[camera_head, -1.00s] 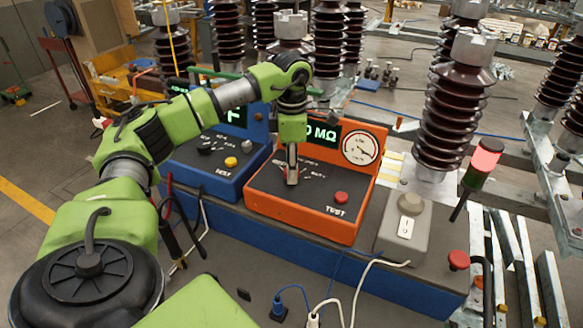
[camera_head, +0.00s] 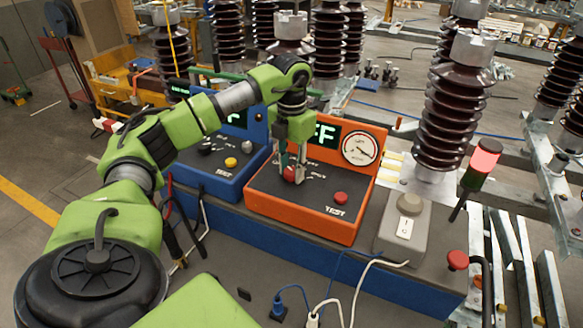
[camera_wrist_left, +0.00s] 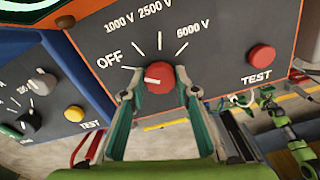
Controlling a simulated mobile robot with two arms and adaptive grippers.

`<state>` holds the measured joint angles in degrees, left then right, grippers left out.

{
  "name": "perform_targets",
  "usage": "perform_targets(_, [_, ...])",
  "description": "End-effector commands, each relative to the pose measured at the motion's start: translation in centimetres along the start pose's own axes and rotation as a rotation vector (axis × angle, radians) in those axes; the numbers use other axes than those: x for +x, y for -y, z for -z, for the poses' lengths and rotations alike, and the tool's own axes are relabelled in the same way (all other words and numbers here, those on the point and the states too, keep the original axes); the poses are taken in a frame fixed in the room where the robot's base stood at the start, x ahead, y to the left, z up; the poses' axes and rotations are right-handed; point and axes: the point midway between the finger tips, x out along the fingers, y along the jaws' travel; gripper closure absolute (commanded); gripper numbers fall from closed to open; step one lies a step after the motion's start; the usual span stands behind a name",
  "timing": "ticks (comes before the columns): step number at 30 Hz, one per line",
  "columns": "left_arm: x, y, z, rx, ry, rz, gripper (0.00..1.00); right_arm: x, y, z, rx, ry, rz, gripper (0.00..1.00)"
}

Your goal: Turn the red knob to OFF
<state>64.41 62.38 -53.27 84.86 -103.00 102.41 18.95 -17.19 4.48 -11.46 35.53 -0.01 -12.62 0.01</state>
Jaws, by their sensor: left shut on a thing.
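The red knob (camera_wrist_left: 160,76) is on the dark panel of the orange tester (camera_head: 300,225). Its white mark points left, toward the OFF label (camera_wrist_left: 109,59). The knob also shows in the head view (camera_head: 289,174), partly covered by my fingers. My left gripper (camera_wrist_left: 157,94) has one finger on each side of the knob and is shut on it. In the head view my left gripper (camera_head: 294,177) points down at the panel. The tester's display (camera_head: 325,134) shows "FF", its left part hidden by my arm. My right gripper is not in view.
A red TEST button (camera_head: 341,198) sits right of the knob. A blue tester (camera_head: 215,185) with a yellow button (camera_head: 231,162) stands to the left. A grey box (camera_head: 404,232) and a red mushroom button (camera_head: 458,260) are to the right. Cables lie in front.

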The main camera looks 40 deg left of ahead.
Motion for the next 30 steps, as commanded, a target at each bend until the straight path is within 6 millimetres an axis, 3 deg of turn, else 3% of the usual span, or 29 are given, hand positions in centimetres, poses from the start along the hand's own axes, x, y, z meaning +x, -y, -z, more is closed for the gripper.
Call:
perform_targets(21, [-0.22,-0.08,-0.17,-0.073,0.008,0.000,0.93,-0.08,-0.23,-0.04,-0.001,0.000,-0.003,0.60])
perform_targets(22, [-0.22,-0.08,-0.17,-0.073,0.008,0.000,0.64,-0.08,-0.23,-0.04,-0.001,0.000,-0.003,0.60])
perform_targets(23, [-0.22,-0.08,-0.16,-0.073,0.007,0.000,0.56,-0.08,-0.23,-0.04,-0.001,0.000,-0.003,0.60])
perform_targets(30, [-0.10,-0.05,-0.07,-0.071,0.003,0.000,0.55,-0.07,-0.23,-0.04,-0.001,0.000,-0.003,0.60])
